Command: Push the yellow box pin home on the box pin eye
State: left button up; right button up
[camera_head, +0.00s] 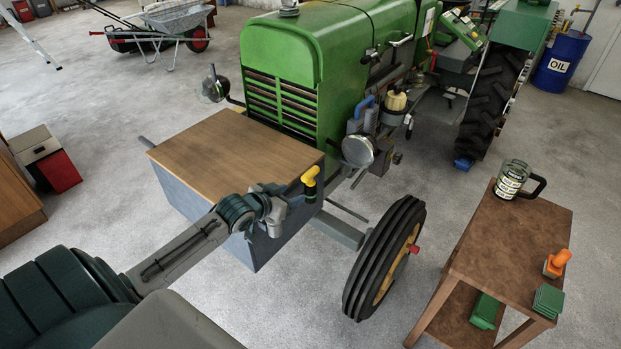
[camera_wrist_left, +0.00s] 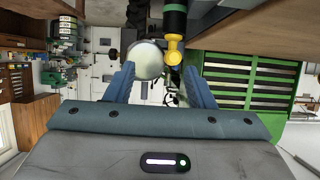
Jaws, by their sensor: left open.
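The yellow box pin (camera_head: 311,176) stands upright at the near right corner of the wood-topped box (camera_head: 235,148) on the tractor's front. Its bent yellow head shows above a dark sleeve (camera_head: 310,191), which seems to be the box pin eye; how deep it sits I cannot tell. My left gripper (camera_head: 274,212) is just left of the pin in the head view. In the left wrist view, the left gripper (camera_wrist_left: 159,70) is open and empty, and the yellow pin (camera_wrist_left: 175,50) appears between and beyond its blue fingers, nearer the right one. My right gripper is not in view.
The green tractor (camera_head: 285,55) stands behind the box. A round headlamp (camera_head: 358,151) and a front wheel (camera_head: 384,258) are right of the pin.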

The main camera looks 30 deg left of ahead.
aim_at(304, 177)
pick_arm(q)
jog(key=shift+t, duration=0.3)
jog(key=w, duration=0.4)
jog(key=w+a, duration=0.1)
jog(key=w, duration=0.1)
jog(key=shift+w+f+p, duration=0.2)
jog(key=shift+f+p, duration=0.1)
jog(key=shift+p, duration=0.1)
jog(key=shift+w+a+f, duration=0.1)
jog(key=shift+w, duration=0.35)
jog(key=x, duration=0.1)
jog(key=p+x, duration=0.2)
jog(key=x, duration=0.1)
jog(key=shift+a, duration=0.25)
jog(key=shift+w+f, duration=0.15)
jog(key=shift+w, duration=0.15)
jog(key=shift+s, duration=0.1)
grip_shut()
